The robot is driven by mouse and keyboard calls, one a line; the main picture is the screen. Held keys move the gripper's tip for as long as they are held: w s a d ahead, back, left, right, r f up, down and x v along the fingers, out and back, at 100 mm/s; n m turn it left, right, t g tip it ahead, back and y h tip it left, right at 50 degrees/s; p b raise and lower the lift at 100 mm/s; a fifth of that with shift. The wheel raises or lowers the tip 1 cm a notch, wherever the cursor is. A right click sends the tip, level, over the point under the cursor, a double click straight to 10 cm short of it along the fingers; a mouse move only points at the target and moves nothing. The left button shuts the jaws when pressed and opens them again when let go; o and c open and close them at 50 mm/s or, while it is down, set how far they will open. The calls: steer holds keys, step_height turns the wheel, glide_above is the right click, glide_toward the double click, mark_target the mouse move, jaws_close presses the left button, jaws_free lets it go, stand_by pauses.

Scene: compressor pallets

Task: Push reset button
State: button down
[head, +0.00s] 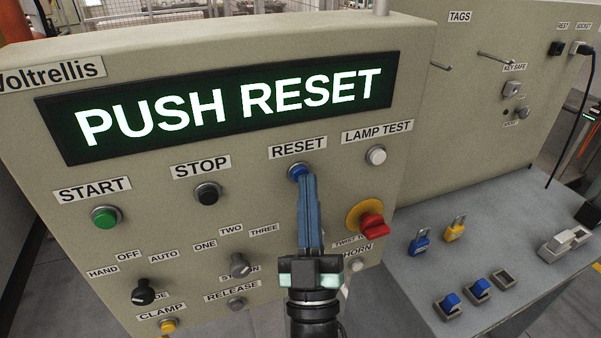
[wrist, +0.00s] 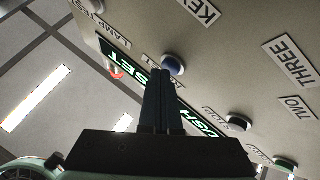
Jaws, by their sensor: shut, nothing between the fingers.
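The blue reset button (head: 298,169) sits under the RESET label on the beige control panel (head: 120,180), between the black stop button (head: 207,193) and the white lamp test button (head: 376,155). My gripper (head: 306,180) is shut and empty, its blue-grey fingers pointing at the reset button. The fingertips overlap the button's lower edge in the head view. In the wrist view the blue button (wrist: 173,64) shows just beyond the fingertips (wrist: 161,74). I cannot tell whether they touch it. The display (head: 230,108) reads PUSH RESET.
A red twist knob (head: 372,226) on a yellow ring sticks out right of my fingers. The green start button (head: 106,217) and the selector knobs (head: 143,292) are to the left. A grey shelf (head: 420,285) with blue and yellow padlocks stands at the right.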

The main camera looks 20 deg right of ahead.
stand_by(0.3)
steer(key=shift+s, duration=0.9)
steer(key=s+p, duration=0.1)
steer(key=s, duration=0.5)
steer(key=shift+d, duration=0.15)
stand_by(0.5)
